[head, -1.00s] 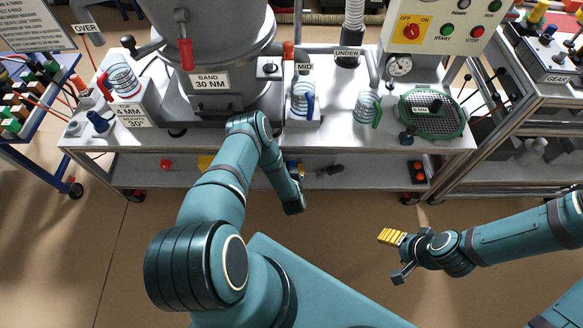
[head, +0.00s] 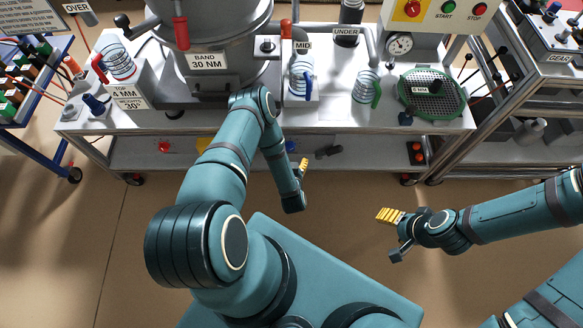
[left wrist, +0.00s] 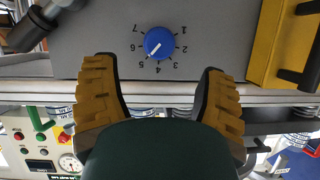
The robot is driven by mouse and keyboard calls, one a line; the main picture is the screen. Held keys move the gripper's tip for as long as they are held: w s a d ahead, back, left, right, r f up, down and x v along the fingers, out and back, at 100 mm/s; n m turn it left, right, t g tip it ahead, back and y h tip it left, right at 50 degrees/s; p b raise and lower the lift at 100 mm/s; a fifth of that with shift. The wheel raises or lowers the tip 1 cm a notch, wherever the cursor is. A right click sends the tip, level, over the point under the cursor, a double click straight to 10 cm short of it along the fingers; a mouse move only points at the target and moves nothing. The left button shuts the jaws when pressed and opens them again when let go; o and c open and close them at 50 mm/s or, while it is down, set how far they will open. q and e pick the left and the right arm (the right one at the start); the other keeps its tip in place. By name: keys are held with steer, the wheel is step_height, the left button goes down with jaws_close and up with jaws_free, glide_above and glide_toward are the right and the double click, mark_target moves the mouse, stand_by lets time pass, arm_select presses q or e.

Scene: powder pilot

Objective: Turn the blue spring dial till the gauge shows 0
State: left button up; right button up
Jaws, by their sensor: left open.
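The blue dial (left wrist: 158,42) shows in the left wrist view on a grey panel, ringed by the numbers 1 to 7. Its white mark points to the lower left, near the 5. My left gripper (left wrist: 155,68) is open, its two yellow-padded fingers on either side below the dial in the picture, apart from it. In the head view the left gripper (head: 303,166) is by the bench's front edge; the dial is not visible there. A round white gauge (head: 399,44) stands at the bench's back right; its reading is too small to tell. My right gripper (head: 393,218) is away from the bench.
The metal bench (head: 240,129) carries a large grey vessel (head: 212,30), coil-marked beakers (head: 301,76) and a green-rimmed sieve (head: 432,94). A yellow block (left wrist: 285,45) stands to the right of the dial. Floor in front of the bench is clear.

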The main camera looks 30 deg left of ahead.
arm_select(q)
steer(key=shift+v, duration=2.2)
steer(key=w+d+r+m+g+h, duration=0.1)
steer(key=w+d+r+g+h, duration=0.25)
steer(key=d+r+h, duration=0.35)
steer(key=s+d+r+m+g+h, duration=0.2)
steer(key=s+d+r+g+h, duration=0.2)
steer(key=s+r, duration=0.7)
steer(key=d+g, duration=0.2)
steer(key=d, duration=0.2)
steer(key=shift+s+d+r+m, duration=0.25)
steer(key=shift+d+m, duration=0.1)
steer(key=shift+m, duration=0.05)
